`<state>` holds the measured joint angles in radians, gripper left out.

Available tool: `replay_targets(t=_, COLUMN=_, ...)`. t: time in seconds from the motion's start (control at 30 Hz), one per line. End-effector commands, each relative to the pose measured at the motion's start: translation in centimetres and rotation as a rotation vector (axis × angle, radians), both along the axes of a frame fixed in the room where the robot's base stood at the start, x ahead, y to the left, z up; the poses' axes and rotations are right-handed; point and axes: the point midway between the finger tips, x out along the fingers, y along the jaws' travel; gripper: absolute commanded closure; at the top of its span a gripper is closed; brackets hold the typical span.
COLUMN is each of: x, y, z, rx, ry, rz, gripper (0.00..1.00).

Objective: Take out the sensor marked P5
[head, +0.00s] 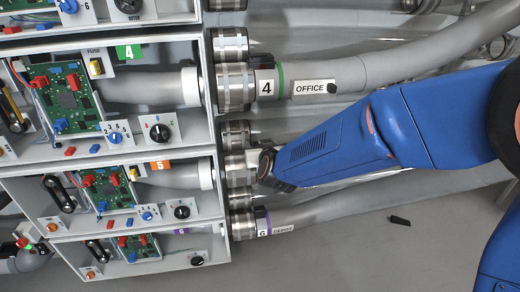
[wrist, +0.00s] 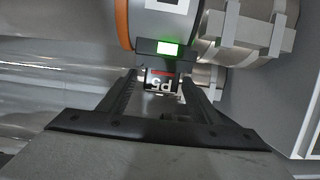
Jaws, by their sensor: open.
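The sensor marked P5 (wrist: 161,79) shows in the wrist view as a dark block with a lit green window and a pale label that reads upside down. It sits on a tube beside an orange band (wrist: 123,24). My gripper (wrist: 160,88) is open, with one finger on each side of the sensor's labelled end; I cannot tell whether they touch it. In the head view my gripper (head: 266,166) reaches the tube beside the cabinet bay with the orange 5 tag (head: 160,165). The sensor is hidden there behind my gripper.
Above runs tube 4 (head: 395,62) with a green band and an OFFICE label. Below is tube 6 (head: 325,210) with a purple band and a dark sensor (head: 260,212). Metal couplings (head: 236,87) line the cabinet edge. A small dark piece (head: 400,220) lies at lower right.

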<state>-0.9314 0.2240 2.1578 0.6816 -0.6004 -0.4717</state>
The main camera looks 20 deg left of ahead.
Motion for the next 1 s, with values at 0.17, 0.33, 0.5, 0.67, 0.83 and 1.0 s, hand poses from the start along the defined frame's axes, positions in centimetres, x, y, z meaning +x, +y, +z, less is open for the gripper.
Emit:
replay_targets(t=0.17, x=0.0, y=0.0, z=0.0, rx=0.000, ry=0.000, rz=0.000, gripper=0.59)
replay_targets(t=0.33, x=0.0, y=0.0, z=0.0, rx=0.000, ry=0.000, rz=0.000, gripper=0.87)
replay_targets(t=0.5, x=0.0, y=0.0, z=0.1, rx=0.000, ry=0.000, rz=0.000, gripper=0.87)
replay_targets(t=0.67, x=0.0, y=0.0, z=0.8, rx=0.001, ry=-0.002, rz=0.000, gripper=0.87)
replay_targets(t=0.83, x=0.0, y=0.0, z=3.5, rx=0.004, ry=-0.002, rz=0.000, gripper=0.87)
replay_targets(t=1.0, x=0.0, y=0.0, z=6.6, rx=0.004, ry=-0.002, rz=-0.001, gripper=0.87)
